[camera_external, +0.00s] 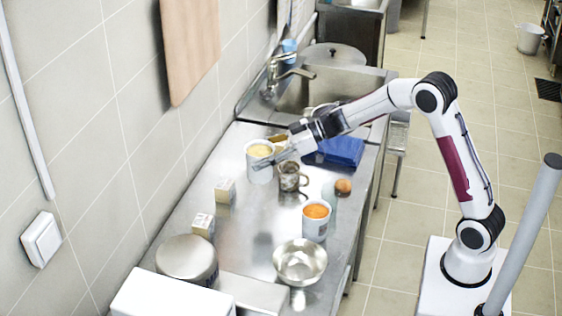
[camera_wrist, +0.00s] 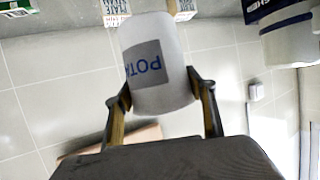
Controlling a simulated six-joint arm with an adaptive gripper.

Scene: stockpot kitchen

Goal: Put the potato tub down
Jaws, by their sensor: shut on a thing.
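The potato tub is a white tub with pale yellow contents (camera_external: 260,152), near the wall side of the steel counter (camera_external: 245,235). My gripper (camera_external: 272,159) is shut on it from the right side. In the wrist view the tub (camera_wrist: 158,95) sits between my two fingers (camera_wrist: 160,86), and its grey label with blue letters "POTA" appears upside down. The tub looks roughly upright in the external view. I cannot tell whether its base touches the counter or hangs just above it.
A metal mug (camera_external: 290,180) stands close to the tub. A tub with orange contents (camera_external: 316,222), a steel bowl (camera_external: 300,262), small cartons (camera_external: 225,191) and a round canister (camera_external: 187,260) stand nearer the front. The counter's middle left is bare.

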